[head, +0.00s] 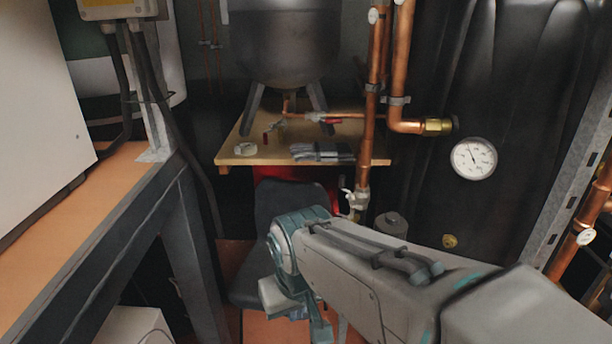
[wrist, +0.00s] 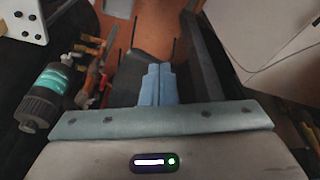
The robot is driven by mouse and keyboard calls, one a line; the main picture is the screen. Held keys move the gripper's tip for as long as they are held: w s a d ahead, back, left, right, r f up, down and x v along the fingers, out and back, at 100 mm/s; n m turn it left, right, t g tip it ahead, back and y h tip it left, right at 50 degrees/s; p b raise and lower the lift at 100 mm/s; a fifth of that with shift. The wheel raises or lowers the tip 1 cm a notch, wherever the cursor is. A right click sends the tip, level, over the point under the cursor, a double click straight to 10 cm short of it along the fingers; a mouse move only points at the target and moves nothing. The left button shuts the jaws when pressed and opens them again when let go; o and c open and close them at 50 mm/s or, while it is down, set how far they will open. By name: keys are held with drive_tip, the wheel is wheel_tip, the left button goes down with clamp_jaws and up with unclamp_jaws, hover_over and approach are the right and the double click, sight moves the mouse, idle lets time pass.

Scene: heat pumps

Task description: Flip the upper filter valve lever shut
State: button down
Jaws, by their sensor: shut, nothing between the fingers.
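My gripper shows in the wrist view (wrist: 157,70) with its two blue-grey fingers pressed together and nothing between them. To its left is a filter body (wrist: 47,92), a greenish cylinder with dark end caps, apart from the fingers. Copper pipework with a small red lever (wrist: 105,94) lies between the filter and my fingers. I cannot tell whether this is the upper valve's lever. In the head view my arm reaches in from the lower right, and the fingertips are not clear. A silver valve (head: 356,197) sits on the vertical copper pipe just above my arm. The filter is not clearly visible there.
A wooden shelf (head: 232,156) at the back holds a dark tank's legs, gloves (head: 322,152) and a red-handled valve (head: 325,119). A black tank with a gauge (head: 474,158) stands right. A dark-framed bench (head: 92,225) stands left. A dark chair (head: 283,200) is behind my wrist.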

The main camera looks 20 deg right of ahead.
drive_tip(key=w+d+f+g+h+b, duration=0.15)
drive_tip(key=w+d+h, duration=0.35)
drive_tip(key=w+d, duration=0.6)
drive_tip(key=w+d+r+g+h+b, duration=0.15)
drive_tip(key=w+d+h, duration=0.45)
drive_tip(key=w, duration=0.9)
drive_tip(key=w+d+f+n+t+h+b, duration=0.1)
drive_tip(key=w+h, duration=0.5)
drive_tip(key=w, duration=0.8)
drive_tip(key=shift+d+t+h+b, duration=0.35)
drive_tip(key=shift+t+h+b, duration=0.05)
drive_tip(key=shift+b, duration=0.15)
drive_tip(key=d+p, duration=0.2)
drive_tip(key=d, duration=0.9)
drive_tip(key=shift+s+a, duration=0.5)
drive_tip(key=shift+s, duration=0.25)
drive_tip(key=shift+s+a, duration=0.5)
drive_tip(key=shift+s, duration=0.2)
